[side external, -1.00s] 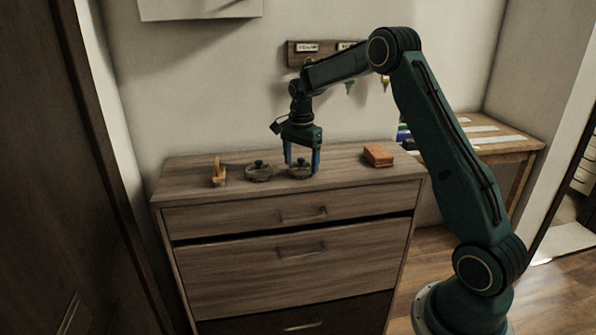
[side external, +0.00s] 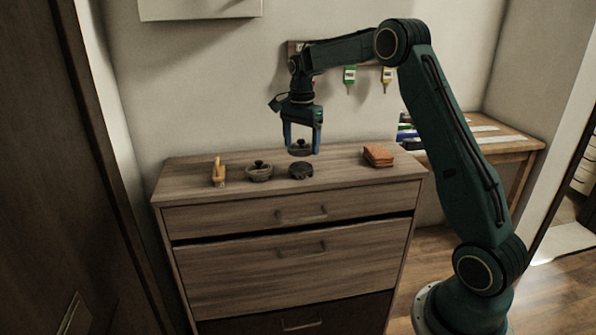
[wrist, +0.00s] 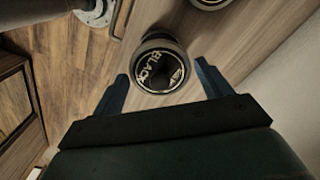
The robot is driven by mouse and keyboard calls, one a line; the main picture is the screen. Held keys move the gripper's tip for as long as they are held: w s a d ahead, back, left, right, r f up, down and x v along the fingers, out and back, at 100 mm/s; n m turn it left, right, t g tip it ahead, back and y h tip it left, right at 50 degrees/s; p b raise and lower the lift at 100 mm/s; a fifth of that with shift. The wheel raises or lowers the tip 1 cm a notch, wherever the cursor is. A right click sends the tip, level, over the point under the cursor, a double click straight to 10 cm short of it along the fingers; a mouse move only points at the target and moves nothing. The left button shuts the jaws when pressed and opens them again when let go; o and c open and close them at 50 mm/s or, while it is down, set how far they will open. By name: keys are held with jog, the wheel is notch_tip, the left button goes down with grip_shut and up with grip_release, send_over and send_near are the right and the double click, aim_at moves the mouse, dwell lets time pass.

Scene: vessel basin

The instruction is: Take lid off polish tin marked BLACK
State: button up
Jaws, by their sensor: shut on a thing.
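My gripper (side external: 302,150) is shut on the lid (side external: 300,147) and holds it level above the dresser top. In the wrist view, the round dark lid (wrist: 150,67) shows pale lettering reading BLACK, between my fingers. The open polish tin (side external: 301,171) stands directly below the lid on the dresser, with a clear gap between them. Its inside looks dark. In the wrist view the tin is mostly hidden under the lid.
A second tin with its knobbed lid on (side external: 259,172) stands just left of the open tin. A wooden-handled brush (side external: 219,172) is further left. Orange-brown folded cloths or blocks (side external: 378,155) lie right. The front of the dresser top (side external: 340,178) is clear.

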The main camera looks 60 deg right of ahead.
notch_tip(320, 180, up, 14)
dwell(0.5)
jog(key=shift+r, duration=0.1)
dwell(0.4)
send_over(344, 169)
jog(key=f, duration=0.1)
jog(key=shift+n, duration=0.4)
notch_tip(344, 169, down, 16)
jog(key=shift+w, duration=0.1)
dwell(0.3)
jog(key=shift+f, duration=2.15)
